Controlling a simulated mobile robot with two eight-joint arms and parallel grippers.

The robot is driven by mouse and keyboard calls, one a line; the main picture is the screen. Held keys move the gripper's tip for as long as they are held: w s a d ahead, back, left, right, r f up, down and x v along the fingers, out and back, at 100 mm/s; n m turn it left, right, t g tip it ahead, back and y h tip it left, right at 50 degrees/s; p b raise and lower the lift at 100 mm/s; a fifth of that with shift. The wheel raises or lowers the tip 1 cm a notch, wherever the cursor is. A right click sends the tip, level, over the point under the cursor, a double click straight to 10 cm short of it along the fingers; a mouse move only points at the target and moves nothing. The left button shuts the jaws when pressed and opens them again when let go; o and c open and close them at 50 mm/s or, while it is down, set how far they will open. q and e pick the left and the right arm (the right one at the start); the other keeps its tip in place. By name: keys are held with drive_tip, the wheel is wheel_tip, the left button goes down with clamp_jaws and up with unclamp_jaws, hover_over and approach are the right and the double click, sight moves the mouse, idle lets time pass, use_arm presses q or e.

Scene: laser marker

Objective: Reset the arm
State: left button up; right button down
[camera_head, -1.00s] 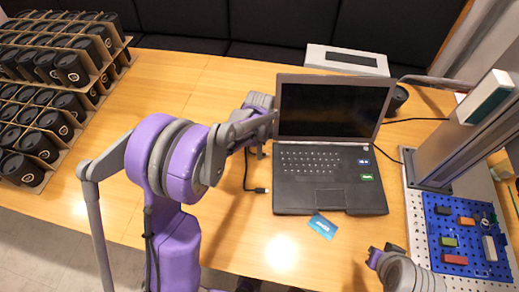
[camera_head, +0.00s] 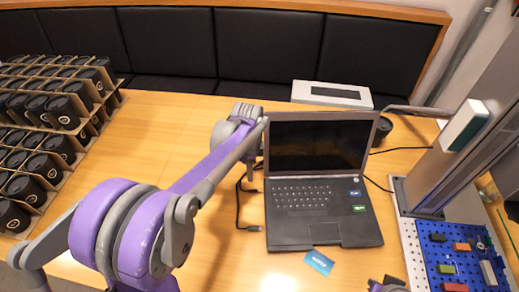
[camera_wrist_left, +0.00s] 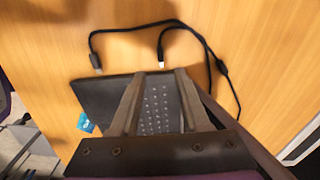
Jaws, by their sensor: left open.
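My left arm (camera_head: 215,165) reaches from the lower left across the table, and its wrist end (camera_head: 243,115) is beside the upper left of the laptop (camera_head: 315,230). The fingertips are hidden in the head view. In the left wrist view my left gripper (camera_wrist_left: 172,74) is open, with a narrow empty gap between its fingers, above the laptop (camera_wrist_left: 90,98). Whether it touches the laptop cannot be told. A small purple and grey part of my right arm (camera_head: 388,286) shows at the bottom edge; its gripper is not visible.
A cable (camera_head: 240,208) lies left of the laptop; its plugs also show in the wrist view (camera_wrist_left: 95,60). A blue card (camera_head: 319,262) lies in front. Racks of black cups (camera_head: 40,140) stand left, a white box (camera_head: 331,94) behind, and the marker column (camera_head: 465,140) right.

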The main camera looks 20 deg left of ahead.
use_arm(q)
drive_tip(key=s+d+r+n+t+p, duration=0.1)
drive_tip(key=s+d+r+n+t, duration=0.1)
drive_tip(key=s+n, duration=0.4)
drive_tip(key=s+d+r+n+t+p, duration=0.1)
drive_tip(key=s+d+r+n+t, duration=0.1)
drive_tip(key=s+n, duration=0.5)
drive_tip(key=shift+s+d+t, duration=0.7)
drive_tip(key=shift+s+d, duration=0.3)
drive_tip(key=shift+s, duration=2.4)
